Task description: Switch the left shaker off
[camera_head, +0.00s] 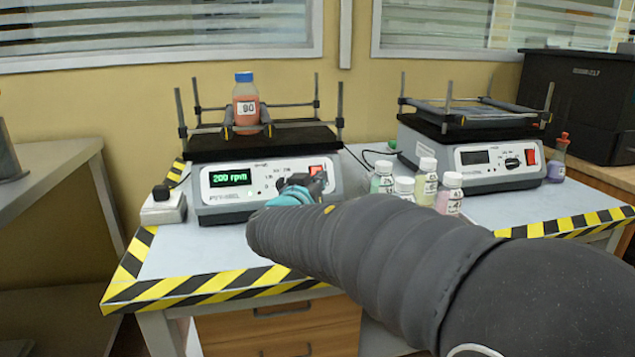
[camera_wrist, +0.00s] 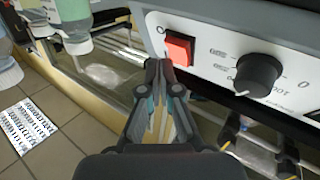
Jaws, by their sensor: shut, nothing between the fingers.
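The left shaker (camera_head: 265,170) stands on the striped-edge table, its green display (camera_head: 230,178) reading 200 rpm. A bottle of reddish liquid with a blue cap (camera_head: 245,102), marked 80, is clamped on its platform. The red switch (camera_head: 316,170) is at the right end of its front panel; it also shows in the wrist view (camera_wrist: 180,48), near a black knob (camera_wrist: 258,75). My gripper (camera_wrist: 166,68) is shut and empty, its tips close to the red switch. I cannot tell whether they touch it. In the head view my gripper (camera_head: 318,182) partly covers the panel's right part.
The right shaker (camera_head: 485,160) has a dark display and its own red switch (camera_head: 532,157). Several small capped bottles (camera_head: 425,180) stand between the shakers, close to my arm. A white box with a black knob (camera_head: 162,208) sits at the left. A black case (camera_head: 580,100) stands far right.

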